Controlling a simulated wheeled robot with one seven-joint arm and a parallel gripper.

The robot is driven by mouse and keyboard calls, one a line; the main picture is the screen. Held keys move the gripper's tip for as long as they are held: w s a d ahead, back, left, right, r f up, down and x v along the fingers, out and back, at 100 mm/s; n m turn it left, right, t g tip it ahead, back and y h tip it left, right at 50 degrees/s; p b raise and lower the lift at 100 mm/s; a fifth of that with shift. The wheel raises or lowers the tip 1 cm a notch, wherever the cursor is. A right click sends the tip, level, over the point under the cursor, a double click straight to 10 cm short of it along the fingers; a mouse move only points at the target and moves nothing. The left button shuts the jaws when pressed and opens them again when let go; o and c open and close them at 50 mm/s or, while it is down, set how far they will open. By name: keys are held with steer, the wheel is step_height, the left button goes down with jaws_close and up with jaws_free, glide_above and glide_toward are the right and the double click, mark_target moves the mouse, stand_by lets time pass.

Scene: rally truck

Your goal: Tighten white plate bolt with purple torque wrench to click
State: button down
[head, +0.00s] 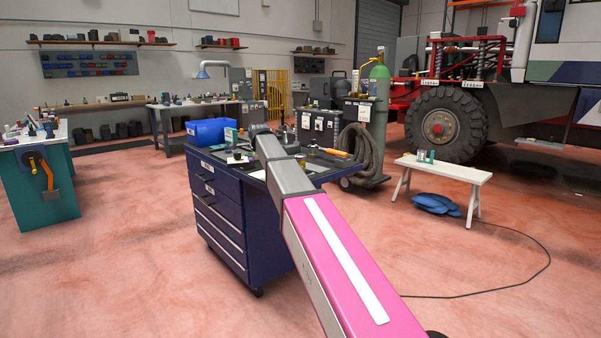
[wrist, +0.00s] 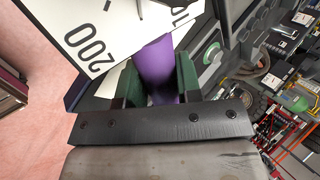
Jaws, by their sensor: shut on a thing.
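In the wrist view my gripper (wrist: 156,88) has its two green-padded fingers closed on a purple cylindrical part, which looks like the handle of the purple torque wrench (wrist: 157,62). The rest of the wrench is cut off or hidden. A white plate (wrist: 95,35) with black marks and the number 200 lies just past the fingers, tilted in the picture. Whether it touches the wrench I cannot tell. I cannot make out a bolt. In the head view my arm reaches over the blue tool cabinet and hides the gripper and wrench.
The blue tool cabinet (head: 220,215) has loose tools and a blue box (head: 208,131) on top. A white bench (head: 445,170) stands right, with a blue cloth (head: 436,204) and black cable on the floor. A red truck (head: 470,65) stands behind.

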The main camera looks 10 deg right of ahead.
steer(key=shift+s+d+n+y, duration=0.3)
steer(key=shift+s+n, duration=0.2)
steer(key=shift+s, duration=0.15)
stand_by(0.5)
steer(key=c, duration=1.5)
jaws_free()
steer(key=shift+a, duration=0.1)
jaws_close()
steer(key=shift+s, duration=0.35)
steer(key=shift+r, duration=2.7)
stand_by(0.4)
steer(key=shift+r, duration=1.85)
